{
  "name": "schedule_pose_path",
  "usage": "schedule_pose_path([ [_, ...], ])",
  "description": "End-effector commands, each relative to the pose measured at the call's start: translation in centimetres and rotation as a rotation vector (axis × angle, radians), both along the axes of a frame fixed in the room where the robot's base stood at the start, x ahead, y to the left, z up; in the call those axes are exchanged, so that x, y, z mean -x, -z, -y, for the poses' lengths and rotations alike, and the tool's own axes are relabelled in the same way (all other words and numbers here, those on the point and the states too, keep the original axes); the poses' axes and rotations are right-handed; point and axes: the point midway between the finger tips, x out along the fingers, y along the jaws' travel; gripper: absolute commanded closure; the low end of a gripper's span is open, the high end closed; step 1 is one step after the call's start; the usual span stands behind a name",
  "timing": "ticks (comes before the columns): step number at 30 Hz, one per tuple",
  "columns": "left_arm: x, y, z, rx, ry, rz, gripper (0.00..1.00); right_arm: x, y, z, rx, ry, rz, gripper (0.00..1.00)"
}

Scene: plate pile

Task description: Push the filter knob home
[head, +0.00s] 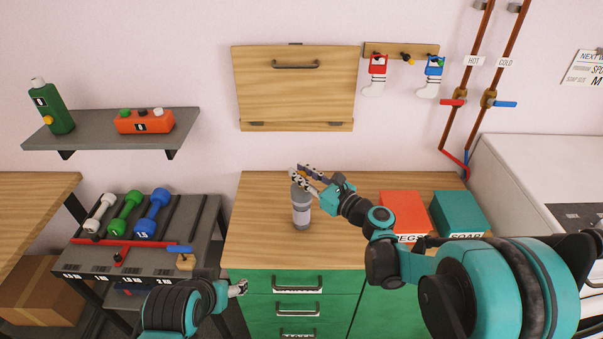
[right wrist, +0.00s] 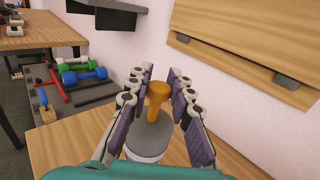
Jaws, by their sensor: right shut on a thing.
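A grey canister (head: 301,212) stands upright on the wooden counter. In the right wrist view an orange knob (right wrist: 158,93), which I take for the filter knob, stands up from the canister's grey top (right wrist: 150,132). My right gripper (head: 296,171) is at the canister's top. In the right wrist view its fingers (right wrist: 160,76) close around the knob from both sides. The head view hides the knob behind the fingers. My left gripper (head: 241,288) is low in front of the green drawers, away from the canister; its fingers are too small to read.
A red box (head: 403,208) and a teal box (head: 458,212) stand right of the canister. A dark rack (head: 195,225) with dumbbells is to the left. A wooden panel (head: 295,90) hangs on the wall behind. The counter left of the canister is clear.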

Motion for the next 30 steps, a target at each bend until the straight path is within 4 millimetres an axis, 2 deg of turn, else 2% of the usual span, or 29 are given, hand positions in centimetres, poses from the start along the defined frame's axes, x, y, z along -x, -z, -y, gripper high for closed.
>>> schedule_pose_path([
  [3,0.0,0.4,0.0,0.0,0.0,0.0,0.33,0.0,0.5,0.0,0.0,0.0,0.0,1.0],
  [9,0.0,2.2,0.0,0.0,0.0,0.0,0.33,0.0,2.8,0.0,0.001,0.0,-0.001,1.0],
  [17,0.0,2.0,0.0,0.0,0.0,0.0,0.33,0.0,2.7,0.0,0.004,0.0,0.0,1.0],
  [18,0.0,2.0,0.0,0.0,0.0,0.0,0.33,0.0,2.7,0.0,0.004,0.0,0.0,0.75],
  [20,0.0,2.0,0.0,0.0,0.0,0.0,0.33,0.0,2.7,0.0,0.004,0.0,0.001,0.59],
  [21,0.0,2.0,0.0,0.0,0.0,0.0,0.33,0.0,2.7,0.0,0.003,0.0,0.0,0.56],
  [30,0.0,2.0,0.0,0.0,0.0,0.0,0.33,0.1,2.6,0.1,0.001,0.001,0.0,0.56],
])
